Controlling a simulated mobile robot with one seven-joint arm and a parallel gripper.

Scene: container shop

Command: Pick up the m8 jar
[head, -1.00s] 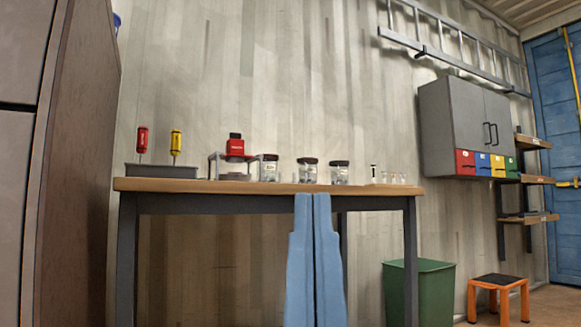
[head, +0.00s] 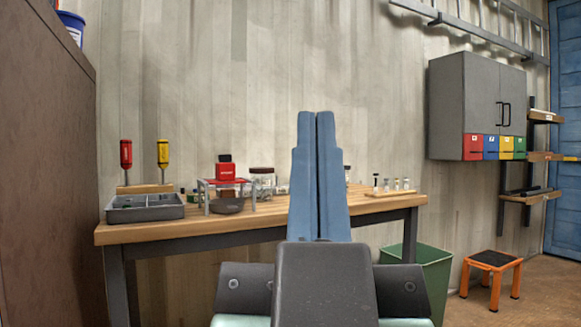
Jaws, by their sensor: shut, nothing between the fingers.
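My gripper (head: 316,114) points upward in front of the workbench, its two blue fingers shut together with nothing between them. A clear jar with a dark lid (head: 262,180) stands on the bench, left of my fingers and beside the red device. A sliver of another jar (head: 347,174) shows just right of the fingers. The fingers cover the bench between these two. The jar labels are too small to read, so I cannot tell which is the m8 jar.
The wooden workbench (head: 210,227) holds a grey divided tray (head: 145,213), two screwdrivers, a red device (head: 225,170) on a stand, and a small rack (head: 394,189). A green bin (head: 425,262) and an orange stool (head: 492,275) stand to the right. A grey cabinet (head: 462,100) hangs above.

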